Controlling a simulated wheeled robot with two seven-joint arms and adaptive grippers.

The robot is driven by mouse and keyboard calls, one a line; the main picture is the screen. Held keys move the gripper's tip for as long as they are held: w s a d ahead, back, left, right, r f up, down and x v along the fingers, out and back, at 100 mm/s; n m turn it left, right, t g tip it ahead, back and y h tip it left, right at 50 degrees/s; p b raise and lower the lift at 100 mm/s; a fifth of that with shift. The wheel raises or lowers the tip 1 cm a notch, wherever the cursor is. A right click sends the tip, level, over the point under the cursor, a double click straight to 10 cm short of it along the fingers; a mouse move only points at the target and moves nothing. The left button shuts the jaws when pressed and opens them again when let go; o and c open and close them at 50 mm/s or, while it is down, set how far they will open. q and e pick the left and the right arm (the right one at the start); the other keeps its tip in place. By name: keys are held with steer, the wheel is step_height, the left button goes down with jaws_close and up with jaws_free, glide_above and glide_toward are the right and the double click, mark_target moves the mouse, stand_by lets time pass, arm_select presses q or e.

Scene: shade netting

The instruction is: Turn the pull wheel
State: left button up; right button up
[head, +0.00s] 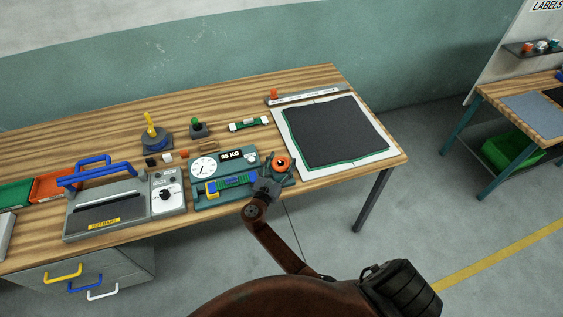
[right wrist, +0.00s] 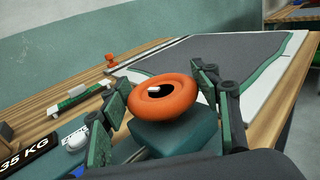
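The pull wheel is an orange ring (head: 282,164) at the right end of a teal tester with a round dial and a "35 KG" sign. In the right wrist view the orange wheel (right wrist: 163,98) sits on a teal block, with a dark centre and a small white piece. My right gripper (head: 272,178) is at the wheel. In the right wrist view its two fingers (right wrist: 160,100) stand apart on either side of the wheel, with a visible gap at least on the right. Contact on the left is unclear. My left gripper is out of view.
A dark netting sheet on a white board (head: 378,157) lies right of the tester. A grey sealer with blue handle (head: 108,209) stands to the left. A ruler (head: 306,94) and green-and-white tool (head: 248,124) lie behind. The wooden table's (head: 400,160) right edge is close.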

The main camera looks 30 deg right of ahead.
mark_target(277, 170)
steer(key=o, duration=0.3)
steer(key=shift+v, duration=3.75)
steer(key=shift+d, duration=0.1)
